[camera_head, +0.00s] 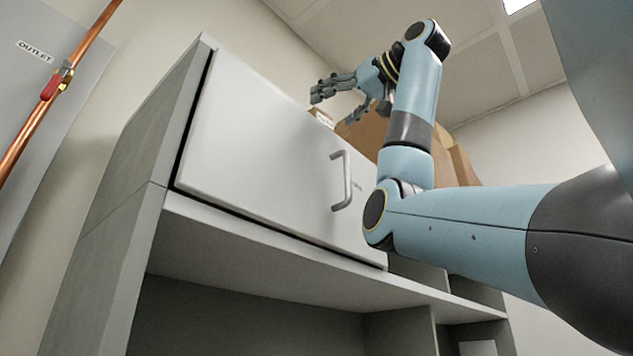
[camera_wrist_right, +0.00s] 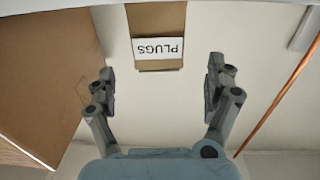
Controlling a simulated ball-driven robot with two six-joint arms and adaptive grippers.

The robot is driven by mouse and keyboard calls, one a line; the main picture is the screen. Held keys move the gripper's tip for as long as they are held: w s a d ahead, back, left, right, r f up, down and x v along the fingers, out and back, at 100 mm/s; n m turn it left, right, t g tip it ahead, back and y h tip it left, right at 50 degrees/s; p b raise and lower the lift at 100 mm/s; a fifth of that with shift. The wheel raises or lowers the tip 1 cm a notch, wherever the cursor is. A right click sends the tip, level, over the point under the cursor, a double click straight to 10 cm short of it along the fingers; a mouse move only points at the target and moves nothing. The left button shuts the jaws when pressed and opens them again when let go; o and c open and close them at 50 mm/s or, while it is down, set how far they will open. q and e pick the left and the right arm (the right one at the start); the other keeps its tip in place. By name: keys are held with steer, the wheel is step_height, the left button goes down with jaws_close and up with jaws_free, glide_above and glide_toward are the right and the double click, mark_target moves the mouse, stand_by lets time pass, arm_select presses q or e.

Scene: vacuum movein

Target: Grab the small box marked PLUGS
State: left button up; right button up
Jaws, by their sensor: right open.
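The small PLUGS box (camera_wrist_right: 156,20) is brown cardboard with a white label (camera_wrist_right: 157,48) and shows upside down at the top middle of the right wrist view. In the head view a small pale-labelled box (camera_head: 322,118) peeks over the cabinet top, just below my right gripper (camera_head: 336,100). My right gripper is open and empty. In the right wrist view its two fingers (camera_wrist_right: 162,88) stand apart, with the box ahead of and between them, not touching it. My left gripper is in neither view.
The grey cabinet (camera_head: 130,185) has a white door (camera_head: 250,140) with a metal handle (camera_head: 341,182). Larger cardboard boxes (camera_head: 368,132) stand on top, and one (camera_wrist_right: 45,75) is left of the fingers in the wrist view. A copper pipe (camera_head: 50,100) runs along the wall.

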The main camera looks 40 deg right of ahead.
mark_target(324, 117)
steer(key=w+p, duration=0.1)
steer(key=w, duration=0.1)
steer(key=shift+w+a, duration=0.1)
steer(key=shift+w, duration=0.25)
steer(key=w, duration=0.1)
steer(key=w+p, duration=0.1)
steer(key=w, duration=0.1)
steer(key=shift+w+d+f+p, duration=0.2)
steer(key=shift+w+d+p, duration=0.05)
steer(key=shift+p, duration=0.15)
steer(key=shift+w+f, duration=0.1)
steer(key=shift+w, duration=0.15)
steer(key=shift+s+a, duration=0.15)
steer(key=shift+s, duration=0.1)
steer(key=shift+c, duration=0.8)
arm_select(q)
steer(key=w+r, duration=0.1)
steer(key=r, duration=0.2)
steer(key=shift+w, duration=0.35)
arm_select(e)
steer(key=c, duration=1.2)
